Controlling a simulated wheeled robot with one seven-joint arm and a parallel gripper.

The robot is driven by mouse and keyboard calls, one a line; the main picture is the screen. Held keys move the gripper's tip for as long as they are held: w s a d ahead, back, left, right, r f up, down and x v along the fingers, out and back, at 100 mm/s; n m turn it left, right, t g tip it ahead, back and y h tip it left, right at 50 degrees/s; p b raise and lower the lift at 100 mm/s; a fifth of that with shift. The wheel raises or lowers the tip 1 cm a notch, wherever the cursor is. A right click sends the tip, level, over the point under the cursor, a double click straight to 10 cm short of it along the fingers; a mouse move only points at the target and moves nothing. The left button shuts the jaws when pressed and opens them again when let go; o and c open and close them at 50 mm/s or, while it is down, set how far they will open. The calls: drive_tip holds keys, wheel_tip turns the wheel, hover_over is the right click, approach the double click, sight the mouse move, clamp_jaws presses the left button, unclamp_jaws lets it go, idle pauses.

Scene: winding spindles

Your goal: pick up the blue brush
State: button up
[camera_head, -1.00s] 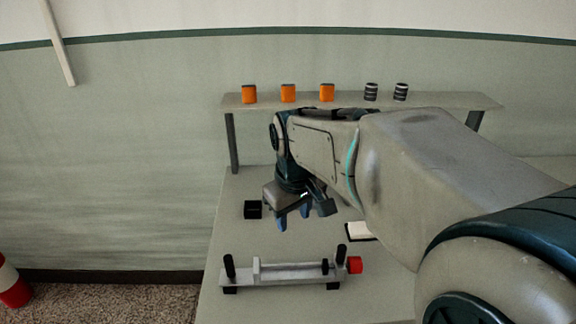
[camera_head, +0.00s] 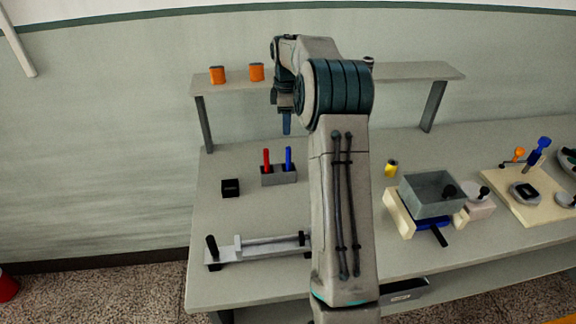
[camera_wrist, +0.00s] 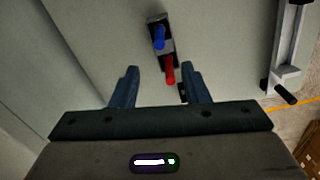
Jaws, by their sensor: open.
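The blue brush (camera_head: 288,158) stands upright in a grey holder (camera_head: 279,177) on the table, beside a red brush-like stick (camera_head: 266,160). Its lower end is hidden in the holder. In the wrist view the blue brush (camera_wrist: 159,37) shows beyond the fingertips, and the red stick (camera_wrist: 170,72) shows between the fingers. My gripper (camera_head: 286,124) is open and empty, pointing down above the holder in the head view. Its two blue fingers are spread in the wrist view (camera_wrist: 160,68), apart from both sticks.
A small black box (camera_head: 230,188) lies left of the holder, and a grey spindle frame (camera_head: 262,248) is in front. A shelf (camera_head: 420,72) with orange cans (camera_head: 217,75) stands behind. A grey bin (camera_head: 432,194) and a yellow item (camera_head: 391,169) are to the right.

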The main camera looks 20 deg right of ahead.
sight(288, 156)
wheel_tip(288, 156, down, 8)
drive_tip(key=shift+f+p, duration=0.1)
drive_tip(key=shift+p, duration=0.4)
drive_tip(key=shift+d+f+p, duration=0.15)
drive_tip(key=shift+f+p, duration=0.85)
drive_tip(key=shift+f, duration=1.7)
drive_tip(key=shift+c, duration=0.2)
clamp_jaws()
